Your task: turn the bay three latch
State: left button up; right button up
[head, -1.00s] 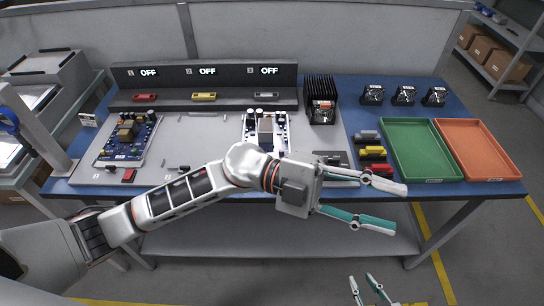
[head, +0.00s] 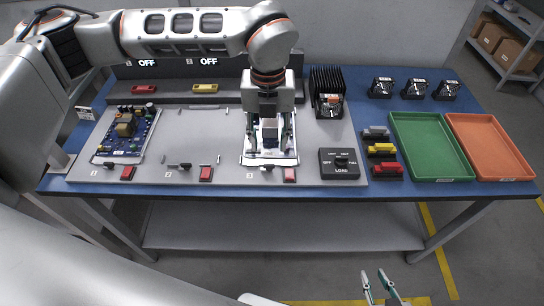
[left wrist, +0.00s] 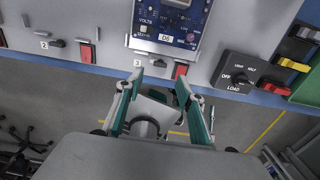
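The bay three latch (head: 267,167) is a small dark knob at the front edge of bay three, beside the "3" label. In the left wrist view the latch (left wrist: 158,63) shows just beyond my fingertips; its exact turn is hard to tell. A circuit board (left wrist: 172,22) sits behind it in bay three. My left gripper (head: 268,135) points down over the bay three board, partly hiding it. In the left wrist view its fingers (left wrist: 160,80) are spread, empty and apart from the latch. My right gripper (head: 375,284) is open and empty, low in front of the table.
A red switch (head: 290,175) is just right of the latch, and the black LOAD dial box (head: 340,164) further right. Bay two has its own latch (head: 183,166) and red switch (head: 206,174). A black heatsink block (head: 327,80) stands right of my left gripper.

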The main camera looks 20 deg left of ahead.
aim_at(268, 167)
pick_arm(q)
notch_tip(268, 167, down, 8)
jog(key=shift+r, duration=0.2)
jog(key=shift+c, duration=0.5)
grip_shut()
